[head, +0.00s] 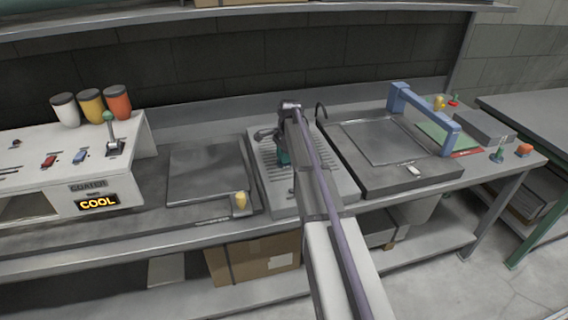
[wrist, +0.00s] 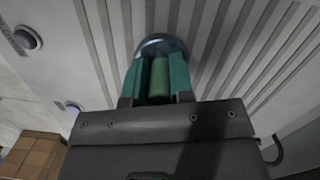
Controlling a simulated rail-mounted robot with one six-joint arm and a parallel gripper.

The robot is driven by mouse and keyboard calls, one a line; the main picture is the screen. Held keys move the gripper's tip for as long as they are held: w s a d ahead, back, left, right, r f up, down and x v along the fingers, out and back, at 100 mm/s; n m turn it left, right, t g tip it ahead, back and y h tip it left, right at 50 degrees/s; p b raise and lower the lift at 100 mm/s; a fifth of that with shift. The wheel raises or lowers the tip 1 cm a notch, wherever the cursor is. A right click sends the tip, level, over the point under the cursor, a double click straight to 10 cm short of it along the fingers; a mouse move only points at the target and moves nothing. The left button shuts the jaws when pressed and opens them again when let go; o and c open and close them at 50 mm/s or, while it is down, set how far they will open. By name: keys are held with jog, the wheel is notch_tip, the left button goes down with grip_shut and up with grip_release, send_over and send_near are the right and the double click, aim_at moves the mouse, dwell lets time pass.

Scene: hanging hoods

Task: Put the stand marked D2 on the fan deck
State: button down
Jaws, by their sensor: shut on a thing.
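The slatted grey plate, which looks like the fan deck (head: 338,184), lies in the middle of the bench. My gripper (head: 283,157) is over its slats, partly hidden by my arm in the head view. In the wrist view its teal fingers (wrist: 158,80) are shut on a green cylindrical piece (wrist: 160,75), probably the stand's post. A dark, shiny round part (wrist: 161,46) shows just beyond the fingertips, with the slats behind it. I cannot tell whether it touches the slats. No D2 mark is readable.
A flat plate (head: 208,168) with a yellow piece (head: 240,201) on its front edge is at left. A dark-framed plate (head: 385,143) with a blue arch (head: 425,115) is at right. A control box (head: 100,190) reads COOL. A green stand (head: 497,154) and orange block (head: 524,150) sit far right.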

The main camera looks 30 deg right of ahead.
jog(key=shift+r, duration=0.2)
jog(key=shift+f, duration=0.25)
jog(key=c, duration=1)
grip_release()
notch_tip(320, 180, up, 13)
jog(key=d+p, duration=0.1)
jog(key=p, duration=1.2)
jog(key=s+a+n, duration=0.5)
jog(key=s+a, duration=0.2)
jog(key=s, duration=0.2)
jog(key=s+a+n+h, duration=0.1)
jog(key=s+a+n, duration=0.5)
jog(key=s, duration=0.4)
jog(key=s+a+n+b, duration=0.1)
jog(key=s+a+n, duration=0.5)
jog(key=s+a, duration=0.3)
jog(key=shift+s+f, duration=0.35)
jog(key=shift+f, duration=0.05)
